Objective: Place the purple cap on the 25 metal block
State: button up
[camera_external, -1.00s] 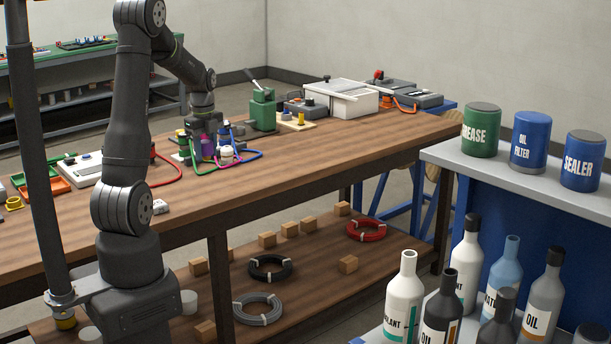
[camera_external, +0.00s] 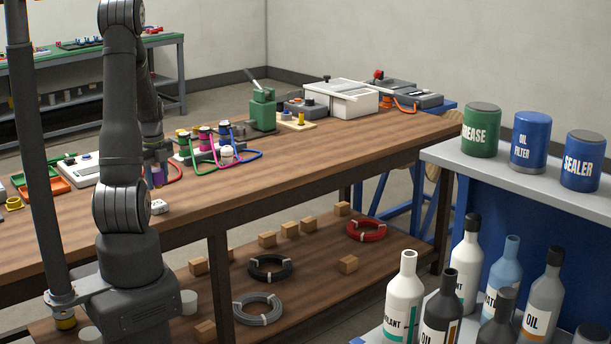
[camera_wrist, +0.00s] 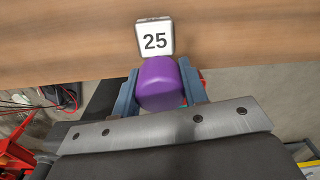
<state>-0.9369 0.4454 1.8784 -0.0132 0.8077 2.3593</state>
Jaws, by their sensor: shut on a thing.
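The purple cap (camera_wrist: 159,84) is held between the two fingers of my gripper (camera_wrist: 158,92) in the wrist view. In the external view the purple cap (camera_external: 157,176) shows small below my gripper (camera_external: 158,165), partly behind my arm. The 25 metal block (camera_wrist: 155,38) is a pale square with a black 25 on its top, lying on the wooden bench just beyond the cap in the wrist view. In the external view the block (camera_external: 159,207) sits near the bench's front edge, to the right of my arm. The cap looks above the bench and apart from the block.
The wooden bench (camera_external: 290,155) is clear to the right of the block. Behind stands a manifold with coloured caps and hoses (camera_external: 215,145). A white panel device (camera_external: 83,170) and a red tray (camera_external: 50,185) lie to the left. The bench's front edge is close to the block.

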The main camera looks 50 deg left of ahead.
aim_at(153, 170)
jog(key=shift+s+a+f, duration=0.25)
jog(key=shift+a+f, duration=0.25)
jog(key=shift+a, duration=0.1)
jog(key=shift+f, duration=1.9)
jog(key=shift+f, duration=0.1)
jog(key=o, duration=1)
jog(key=shift+f, duration=0.1)
notch_tip(153, 170, up, 12)
jog(key=shift+s+r, duration=0.1)
jog(key=shift+r, duration=0.1)
jog(key=shift+f, duration=0.1)
